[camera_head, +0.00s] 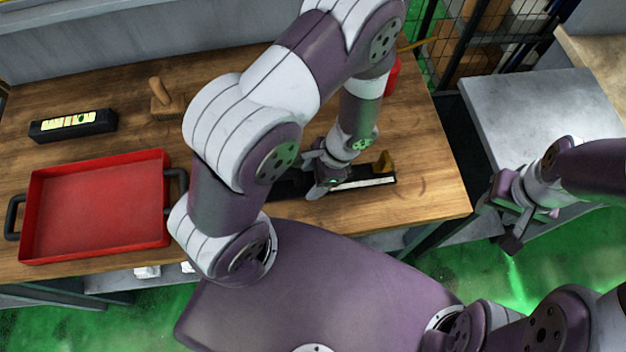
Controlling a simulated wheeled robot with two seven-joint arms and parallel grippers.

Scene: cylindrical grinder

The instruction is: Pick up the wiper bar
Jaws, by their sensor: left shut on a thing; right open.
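A long dark bar with a pale strip along it, which looks like the wiper bar (368,183), lies at the front right of the wooden table. My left gripper (316,190) is over the bar's middle, pointing down, and is shut on it. My own arm and the gripper hide part of the bar. I cannot tell whether the bar touches the table all along. My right gripper (507,228) is open and empty, off the table's right end, near the grey metal table.
The grey metal table (545,105) stands at right with a clear top.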

